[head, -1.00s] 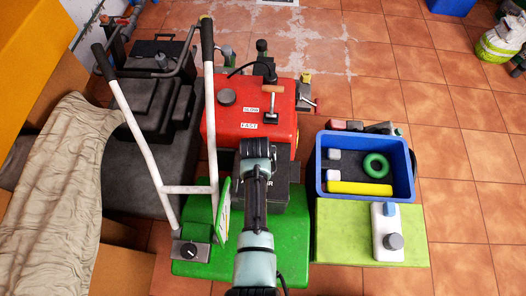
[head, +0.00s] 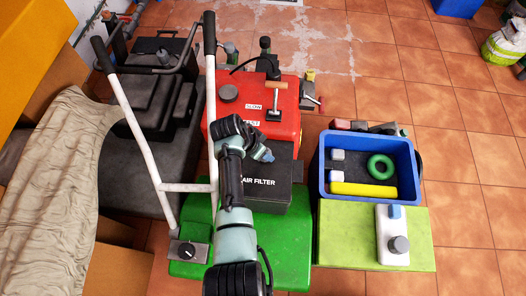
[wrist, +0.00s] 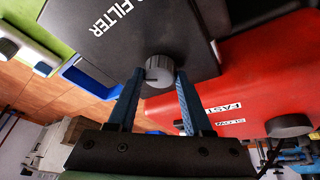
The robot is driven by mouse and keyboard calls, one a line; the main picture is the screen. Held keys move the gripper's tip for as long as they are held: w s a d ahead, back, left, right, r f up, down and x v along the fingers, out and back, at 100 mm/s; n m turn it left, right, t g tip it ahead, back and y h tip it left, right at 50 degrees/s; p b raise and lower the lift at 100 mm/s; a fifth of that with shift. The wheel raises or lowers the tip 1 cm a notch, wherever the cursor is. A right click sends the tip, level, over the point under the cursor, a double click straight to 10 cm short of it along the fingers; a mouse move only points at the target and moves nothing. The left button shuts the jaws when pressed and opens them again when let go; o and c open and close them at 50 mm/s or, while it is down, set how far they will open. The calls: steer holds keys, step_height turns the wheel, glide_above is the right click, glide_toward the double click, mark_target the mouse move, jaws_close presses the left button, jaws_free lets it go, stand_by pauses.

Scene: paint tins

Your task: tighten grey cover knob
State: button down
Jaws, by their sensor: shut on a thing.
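The grey cover knob (wrist: 160,70) sits on the face of the black air filter box (head: 278,199), whose box also shows in the wrist view (wrist: 185,28). In the wrist view my gripper (wrist: 162,74) has its two blue fingers on either side of the knob, shut on it. In the head view my gripper (head: 264,154) is at the far edge of the black box, and the knob is hidden there. How far the knob has turned cannot be told.
A red housing (head: 285,130) with a dark knob (head: 228,93) and a T-handle (head: 275,97) stands behind. White handlebars (head: 137,120) rise at the left.

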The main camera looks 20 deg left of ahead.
stand_by(0.4)
steer(key=shift+s, duration=0.1)
steer(key=shift+c, duration=1.5)
jaws_free()
steer(key=p+v, duration=0.3)
steer(key=v, duration=1)
steer(key=shift+p, duration=0.4)
steer(key=shift+a, duration=0.1)
